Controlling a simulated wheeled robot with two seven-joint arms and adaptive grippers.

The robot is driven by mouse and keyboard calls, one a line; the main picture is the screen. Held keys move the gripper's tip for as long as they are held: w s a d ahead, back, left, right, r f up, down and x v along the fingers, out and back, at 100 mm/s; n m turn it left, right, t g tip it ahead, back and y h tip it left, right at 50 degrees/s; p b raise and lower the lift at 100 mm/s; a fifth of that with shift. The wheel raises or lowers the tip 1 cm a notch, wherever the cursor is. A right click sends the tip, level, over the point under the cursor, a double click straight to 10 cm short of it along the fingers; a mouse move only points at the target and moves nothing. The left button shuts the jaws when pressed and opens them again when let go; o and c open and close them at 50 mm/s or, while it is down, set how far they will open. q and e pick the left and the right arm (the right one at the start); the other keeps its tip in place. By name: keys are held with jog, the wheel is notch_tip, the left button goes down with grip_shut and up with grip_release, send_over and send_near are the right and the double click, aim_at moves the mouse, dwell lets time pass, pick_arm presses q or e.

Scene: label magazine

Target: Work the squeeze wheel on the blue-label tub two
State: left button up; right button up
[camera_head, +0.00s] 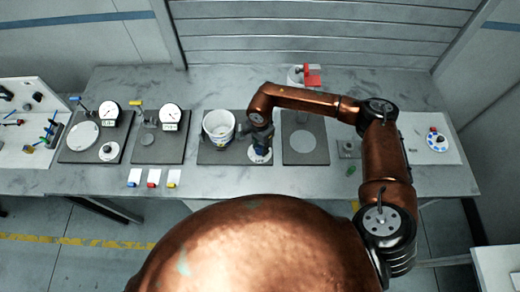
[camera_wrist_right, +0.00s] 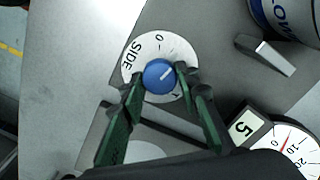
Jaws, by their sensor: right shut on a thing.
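A blue knob (camera_wrist_right: 159,77), which I take for the squeeze wheel, sits on a white round dial (camera_wrist_right: 178,46) marked "SIDE" and "0". My right gripper (camera_wrist_right: 160,82) is shut on the knob, one green finger on each side. In the head view my right gripper (camera_head: 260,136) hides most of the knob above the white dial (camera_head: 260,155). A white tub (camera_head: 218,128) stands on the same dark plate to the left; part of its blue lettering shows in the wrist view (camera_wrist_right: 290,18). My left gripper is not in view.
Dark plates with gauges (camera_head: 108,113) (camera_head: 170,118) stand to the left. A plate with a grey disc (camera_head: 302,141) is to the right. A red-topped device (camera_head: 312,75) stands behind my arm.

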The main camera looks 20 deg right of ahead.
jog(key=m+b, duration=0.2)
jog(key=m, duration=0.2)
jog(key=shift+f+m+b, duration=0.1)
jog(key=shift+m+b, duration=0.2)
jog(key=m+b, duration=0.2)
jog(key=m, duration=0.3)
jog(key=m+b, duration=0.1)
jog(key=m, duration=0.4)
jog(key=shift+m, duration=0.4)
jog(key=m+b, duration=0.1)
jog(key=m, duration=0.4)
jog(key=shift+m, duration=0.4)
jog(key=o, duration=1.2)
jog(key=shift+c, duration=0.2)
jog(key=shift+r, duration=0.25)
